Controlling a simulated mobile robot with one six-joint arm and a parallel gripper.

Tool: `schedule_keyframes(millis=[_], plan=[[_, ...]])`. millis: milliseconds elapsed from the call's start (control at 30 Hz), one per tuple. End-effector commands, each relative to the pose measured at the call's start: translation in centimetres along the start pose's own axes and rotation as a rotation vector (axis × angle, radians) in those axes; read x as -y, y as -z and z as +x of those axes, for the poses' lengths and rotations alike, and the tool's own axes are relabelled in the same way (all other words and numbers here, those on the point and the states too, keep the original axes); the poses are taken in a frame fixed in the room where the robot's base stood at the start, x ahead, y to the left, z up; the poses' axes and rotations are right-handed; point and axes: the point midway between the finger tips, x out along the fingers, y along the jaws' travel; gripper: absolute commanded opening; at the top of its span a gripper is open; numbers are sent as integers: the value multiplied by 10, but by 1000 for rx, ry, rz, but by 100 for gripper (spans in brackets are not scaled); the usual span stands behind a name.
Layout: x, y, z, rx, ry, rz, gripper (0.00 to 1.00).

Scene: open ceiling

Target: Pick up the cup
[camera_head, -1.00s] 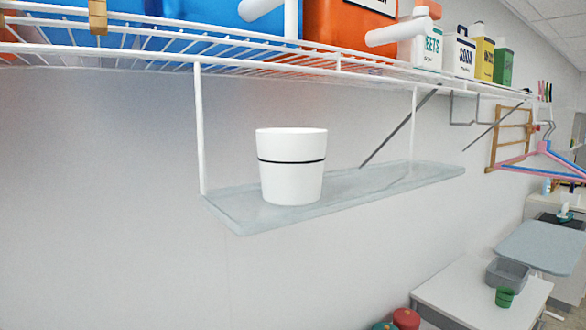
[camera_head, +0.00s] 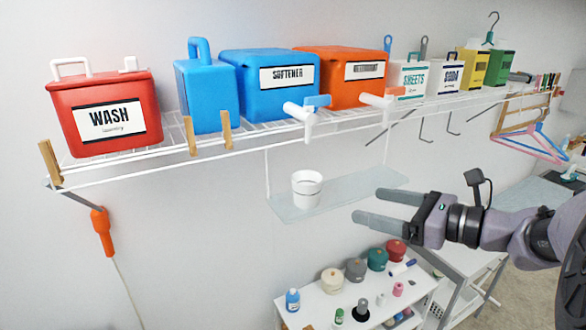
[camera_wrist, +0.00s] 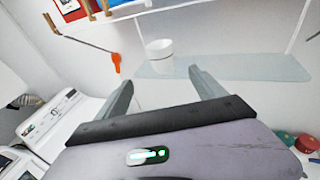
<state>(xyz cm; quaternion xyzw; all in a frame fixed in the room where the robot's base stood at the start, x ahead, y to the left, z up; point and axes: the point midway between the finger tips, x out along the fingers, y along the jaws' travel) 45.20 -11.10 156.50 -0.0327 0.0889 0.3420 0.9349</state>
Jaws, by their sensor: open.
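A white cup (camera_head: 307,189) with a thin dark band stands upright on a pale glass shelf (camera_head: 350,191) that hangs below a wire rack. My gripper (camera_head: 366,206) is open and empty, to the right of the cup and apart from it, with its fingers pointing left. In the wrist view the cup (camera_wrist: 159,48) sits beyond my gripper (camera_wrist: 160,82), ahead of the gap between the two fingers. The glass shelf (camera_wrist: 230,67) extends to the right there.
The wire rack (camera_head: 300,127) above holds a red WASH box (camera_head: 108,112), blue boxes (camera_head: 275,83) and several other containers. White taps or handles (camera_head: 300,115) stick out over the cup's area. A white table (camera_head: 330,300) with jars and bottles stands below.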

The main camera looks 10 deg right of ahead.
Motion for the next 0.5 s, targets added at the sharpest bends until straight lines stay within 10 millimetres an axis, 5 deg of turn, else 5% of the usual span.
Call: schedule_keyframes(millis=[300, 500], plan=[[-4, 3, 92, -3, -9, 0, 80], [-3, 4, 120, -4, -6, -1, 80]])
